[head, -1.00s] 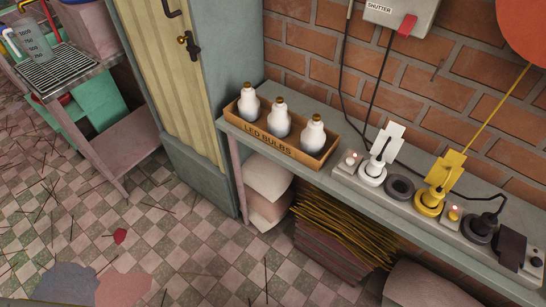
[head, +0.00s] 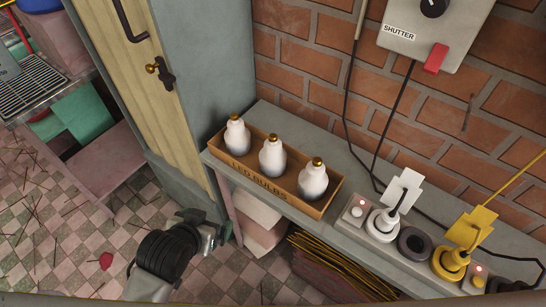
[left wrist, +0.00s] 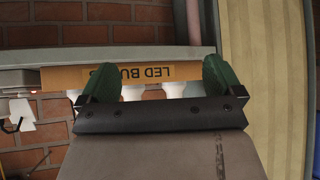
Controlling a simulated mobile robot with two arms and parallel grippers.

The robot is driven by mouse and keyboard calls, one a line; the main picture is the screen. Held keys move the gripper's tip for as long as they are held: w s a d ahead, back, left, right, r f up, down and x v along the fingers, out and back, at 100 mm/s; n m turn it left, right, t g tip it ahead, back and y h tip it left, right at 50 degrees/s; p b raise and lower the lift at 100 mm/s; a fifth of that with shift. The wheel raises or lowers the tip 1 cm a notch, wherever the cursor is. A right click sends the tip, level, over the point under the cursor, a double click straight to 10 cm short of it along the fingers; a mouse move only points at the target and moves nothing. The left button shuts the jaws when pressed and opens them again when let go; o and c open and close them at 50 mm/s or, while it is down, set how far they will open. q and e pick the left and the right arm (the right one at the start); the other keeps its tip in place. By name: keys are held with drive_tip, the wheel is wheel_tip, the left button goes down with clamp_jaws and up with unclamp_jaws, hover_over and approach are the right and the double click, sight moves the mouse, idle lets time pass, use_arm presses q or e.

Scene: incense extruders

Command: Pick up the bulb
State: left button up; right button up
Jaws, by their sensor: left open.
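Three white bulbs with brass caps stand upright in a brown box (head: 248,176) lettered "LED BULBS" on the grey shelf: a left bulb (head: 237,137), a middle bulb (head: 272,156) and a right bulb (head: 313,182). My left gripper (head: 222,232) is below and in front of the box, apart from it. In the left wrist view my left gripper (left wrist: 161,82) is open, its two green fingertips spread with nothing held between them. The box (left wrist: 125,75) shows beyond them, upside down, with the bulbs partly hidden behind the gripper. My right gripper is not in view.
The grey shelf (head: 345,232) runs along a brick wall. Right of the box are a white plug (head: 382,222) and a yellow plug (head: 452,262) in sockets. A shutter switch box (head: 435,35) hangs above. A cupboard door (head: 165,110) stands left of the shelf.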

sight(268, 155)
use_arm(q)
drive_tip(key=w+d+r+m+t+h, duration=0.1)
drive_tip(key=w+d+h, duration=0.1)
drive_tip(key=w+d, duration=0.2)
drive_tip(key=w+d+r+m+t+h, duration=0.1)
drive_tip(key=w+d+r+t+h, duration=0.1)
drive_tip(key=w+d, duration=0.2)
drive_tip(key=w+d+r+m+t+h, duration=0.1)
drive_tip(key=w+d+h, duration=0.2)
drive_tip(key=w, duration=0.3)
drive_tip(key=shift+w+d+r+m+t, duration=0.15)
drive_tip(key=shift+d+r+m+t, duration=0.05)
drive_tip(key=shift+d, duration=0.15)
drive_tip(key=shift+w+d+r+m+t, duration=0.1)
drive_tip(key=shift+d+r+m+t, duration=0.1)
drive_tip(key=shift+d, duration=0.15)
drive_tip(key=x, duration=0.4)
drive_tip(key=shift+w+d+f+p, duration=0.2)
drive_tip(key=shift+f+p, duration=0.1)
drive_tip(key=shift+p, duration=0.1)
drive_tip(key=shift+s, duration=0.1)
drive_tip(key=c, duration=0.9)
